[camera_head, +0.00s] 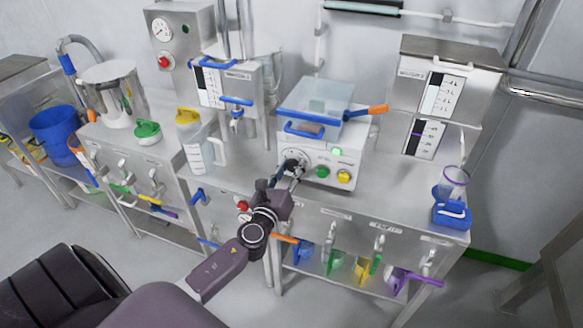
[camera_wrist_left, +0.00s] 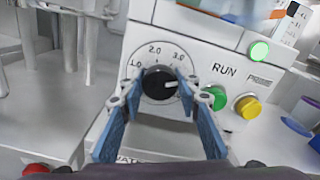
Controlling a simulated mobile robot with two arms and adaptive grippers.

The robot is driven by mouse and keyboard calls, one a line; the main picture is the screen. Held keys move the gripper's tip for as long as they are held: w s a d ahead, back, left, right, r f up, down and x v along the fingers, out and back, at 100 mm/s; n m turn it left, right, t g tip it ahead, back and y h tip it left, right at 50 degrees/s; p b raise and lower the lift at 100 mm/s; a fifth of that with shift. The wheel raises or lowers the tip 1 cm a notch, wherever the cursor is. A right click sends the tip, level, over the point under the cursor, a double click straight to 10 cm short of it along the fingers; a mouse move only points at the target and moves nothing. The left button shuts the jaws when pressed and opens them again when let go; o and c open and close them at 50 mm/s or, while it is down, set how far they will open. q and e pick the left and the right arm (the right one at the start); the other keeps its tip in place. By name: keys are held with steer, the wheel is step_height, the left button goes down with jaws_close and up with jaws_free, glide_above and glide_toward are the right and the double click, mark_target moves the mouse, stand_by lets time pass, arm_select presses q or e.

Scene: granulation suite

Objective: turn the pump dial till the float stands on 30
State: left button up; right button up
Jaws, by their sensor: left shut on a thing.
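The dial (camera_wrist_left: 157,84) is a round black knob with a white pointer line. It sits on the front of a white box (camera_head: 317,160), with 1.0, 2.0 and 3.0 printed around it. In the left wrist view the pointer aims right, below the 3.0 mark. My left gripper (camera_head: 293,168) is shut on the dial, its blue fingers (camera_wrist_left: 160,108) on either side of it. A scale panel (camera_head: 425,138) with a purple band stands at the right; its numbers are too small to read, and I cannot tell whether the band is the float. My right gripper is out of view.
A green RUN button (camera_wrist_left: 259,52) and a yellow button (camera_wrist_left: 247,106) sit right of the dial. A clear-lidded tray (camera_head: 318,100) tops the box. A jug (camera_head: 204,155) stands left, a blue holder (camera_head: 452,213) right. Scoops hang below the bench front.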

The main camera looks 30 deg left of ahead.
arm_select(q)
steer(key=shift+f, duration=0.1)
steer(key=o, duration=1.2)
steer(key=v, duration=1.2)
